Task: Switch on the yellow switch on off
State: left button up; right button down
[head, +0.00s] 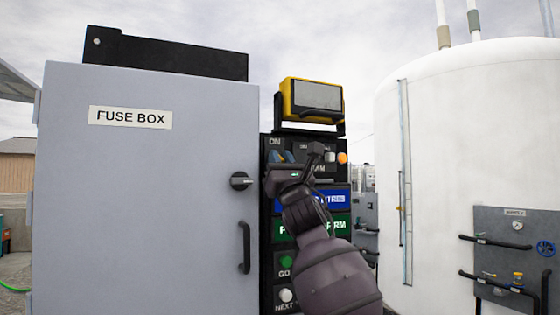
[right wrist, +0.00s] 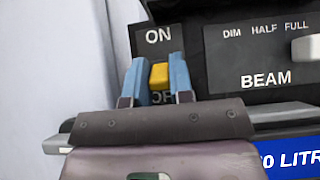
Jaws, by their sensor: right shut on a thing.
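The yellow switch (right wrist: 159,75) sits on a black panel just under the "ON" label, in the right wrist view. An "OFF" label below it is partly hidden by my gripper. My right gripper (head: 281,157) is at the panel's upper left in the head view. In the right wrist view its two blue fingers stand on the left and right sides of the yellow switch, shut on it. The switch cannot be made out in the head view, behind the fingers. My left gripper is in neither view.
A grey fuse box (head: 145,200) with a knob and handle stands close to the left of my right gripper. A yellow lamp (head: 312,98) is above the panel. A beam selector (right wrist: 306,47) is to the right. A white tank (head: 450,150) stands at the right.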

aim_at(280, 147)
jog(key=shift+d+r+g+p, duration=0.1)
jog(key=shift+r+g+p, duration=0.4)
jog(key=shift+p, duration=0.85)
jog(key=shift+s+g+h+p, duration=0.1)
jog(key=shift+g+h+p, duration=0.3)
jog(key=shift+g+p, duration=0.25)
jog(key=shift+r+g+h, duration=0.15)
jog(key=shift+g+h, duration=0.15)
jog(key=shift+g, duration=0.55)
jog(key=g, duration=0.1)
jog(key=r+g+h, duration=0.1)
jog(key=g, duration=0.1)
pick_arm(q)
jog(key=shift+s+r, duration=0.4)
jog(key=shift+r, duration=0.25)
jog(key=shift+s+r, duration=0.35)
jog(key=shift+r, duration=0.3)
pick_arm(e)
jog(key=shift+r+g+h, duration=0.3)
jog(key=shift+g+h, duration=0.1)
jog(key=shift+g, duration=0.9)
jog(key=c, duration=1)
grip_release()
